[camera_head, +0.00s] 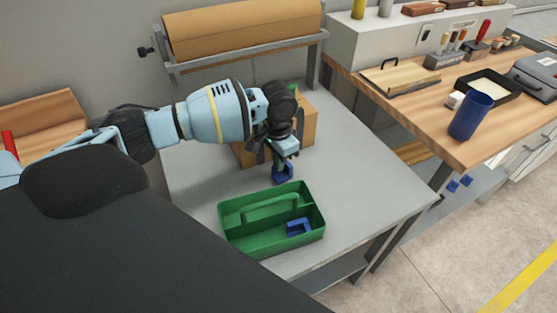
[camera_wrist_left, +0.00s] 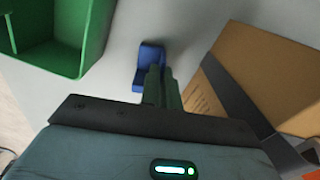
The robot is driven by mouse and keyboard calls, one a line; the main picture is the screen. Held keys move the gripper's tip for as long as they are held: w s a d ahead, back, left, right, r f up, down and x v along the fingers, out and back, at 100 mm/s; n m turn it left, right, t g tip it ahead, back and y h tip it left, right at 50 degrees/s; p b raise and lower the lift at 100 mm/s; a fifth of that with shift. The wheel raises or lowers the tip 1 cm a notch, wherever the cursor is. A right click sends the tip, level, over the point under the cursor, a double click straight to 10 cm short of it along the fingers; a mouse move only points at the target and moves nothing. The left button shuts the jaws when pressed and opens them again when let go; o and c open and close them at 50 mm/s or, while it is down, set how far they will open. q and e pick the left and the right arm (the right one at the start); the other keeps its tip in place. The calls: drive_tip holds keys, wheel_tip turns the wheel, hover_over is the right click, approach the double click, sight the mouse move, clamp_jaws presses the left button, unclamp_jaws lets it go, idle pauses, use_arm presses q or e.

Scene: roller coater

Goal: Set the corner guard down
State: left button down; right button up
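A blue corner guard (camera_head: 283,174) is at the fingertips of my left gripper (camera_head: 281,160), just behind the green tote on the grey table. In the left wrist view the blue guard (camera_wrist_left: 149,62) sits at the ends of the two close-set fingers (camera_wrist_left: 161,80), which appear shut on it. Its shadow falls beside it; I cannot tell whether it touches the table. A second blue corner guard (camera_head: 298,227) lies inside the green tote (camera_head: 272,247), in the near compartment towards the right. My right gripper is not in view.
A cardboard box (camera_head: 305,128) stands right behind my left gripper. A brown paper roll (camera_head: 240,27) is on a rack at the back. The grey table (camera_head: 365,180) is clear to the right. A wooden bench (camera_head: 425,120) holds a blue cup (camera_head: 470,116).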

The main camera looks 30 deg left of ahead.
use_arm(q)
drive_tip(key=shift+f, duration=0.1)
drive_tip(key=c, duration=1.6)
unclamp_jaws()
drive_tip(key=shift+c, duration=0.2)
